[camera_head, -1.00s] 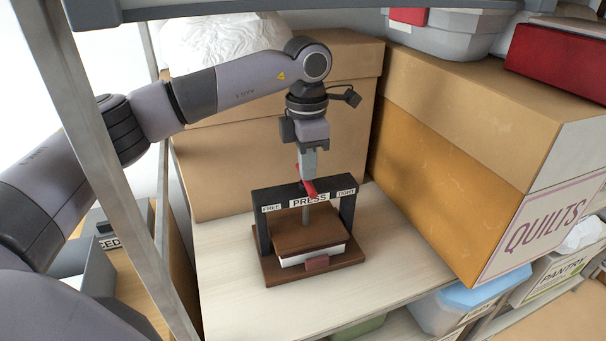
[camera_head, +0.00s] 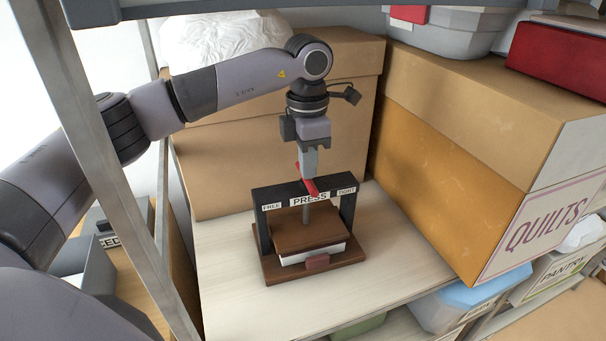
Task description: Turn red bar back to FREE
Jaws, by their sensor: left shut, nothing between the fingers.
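The press (camera_head: 262,228) stands on a pale shelf, with a dark frame, a brown top plate (camera_head: 305,226) and a brown base. Its labels read FREE at left, PRESS in the middle and TIGHT at right. The red bar (camera_head: 308,187) sits on top of the frame near the middle, pointing toward the front, partly hidden by the gripper. My left gripper (camera_head: 308,174) points down at the bar and is shut with nothing between its fingers. Its tip is beside or against the bar; I cannot tell which. A white block with a reddish tab lies under the plate. My right gripper is out of view.
A cardboard box (camera_head: 220,160) stands close behind the press. A large QUILTS box (camera_head: 430,170) stands to the right. A metal shelf post (camera_head: 110,150) is at left. The shelf (camera_head: 225,270) is bare in front and left of the press.

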